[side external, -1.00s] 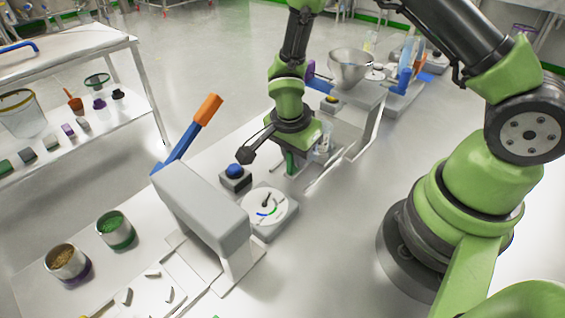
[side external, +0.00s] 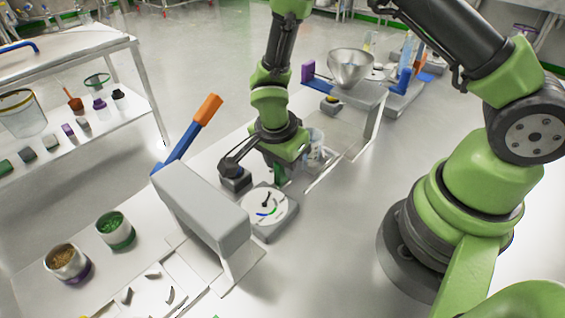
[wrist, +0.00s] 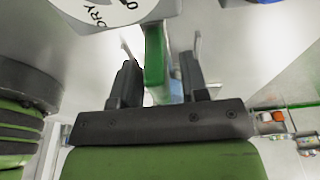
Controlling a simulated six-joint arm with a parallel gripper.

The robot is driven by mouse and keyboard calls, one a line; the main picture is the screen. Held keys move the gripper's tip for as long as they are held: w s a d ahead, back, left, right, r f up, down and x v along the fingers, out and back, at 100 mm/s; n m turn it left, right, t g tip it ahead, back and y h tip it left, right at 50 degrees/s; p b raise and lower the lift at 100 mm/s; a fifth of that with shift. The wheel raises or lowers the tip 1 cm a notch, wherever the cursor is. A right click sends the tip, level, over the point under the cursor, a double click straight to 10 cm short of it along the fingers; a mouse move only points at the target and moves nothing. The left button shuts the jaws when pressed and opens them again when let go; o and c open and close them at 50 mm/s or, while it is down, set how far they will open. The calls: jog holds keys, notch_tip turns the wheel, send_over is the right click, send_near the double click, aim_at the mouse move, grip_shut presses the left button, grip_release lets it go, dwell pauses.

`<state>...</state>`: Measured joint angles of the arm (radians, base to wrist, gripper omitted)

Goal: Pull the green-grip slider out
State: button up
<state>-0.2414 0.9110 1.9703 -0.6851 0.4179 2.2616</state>
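The slider's green grip (side external: 278,174) stands upright just behind the white dial (side external: 262,207) in the side view, partly hidden by my gripper. In the wrist view the green grip (wrist: 154,58) shows between my two dark fingers. My gripper (wrist: 160,78) is open, with a visible gap between each finger and the grip. In the side view my wrist is right above the grip and the fingertips cannot be made out. The slider's body is mostly hidden.
A grey housing (side external: 203,211) with an orange-handled blue lever (side external: 203,117) stands left of the dial. A clear beaker (side external: 315,148) and a steel bowl (side external: 351,68) on a stand are behind.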

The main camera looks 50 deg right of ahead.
jog(key=shift+r, duration=3.45)
jog(key=shift+r, duration=0.1)
jog(key=s+d+r+n+t+y, duration=0.1)
jog(key=s+r+n+t, duration=0.15)
jog(key=r, duration=0.45)
jog(key=s+d+r+n+t+y, duration=0.1)
jog(key=s+r+n, duration=0.25)
jog(key=r, duration=0.35)
jog(key=s+a+r+n+t+y, duration=0.1)
jog(key=s+r+n+t+y, duration=0.1)
jog(key=s+r+n, duration=0.4)
jog(key=shift+s+r+n+t, duration=0.15)
jog(key=shift+s+n+t, duration=0.7)
jog(key=shift+s+n, duration=0.25)
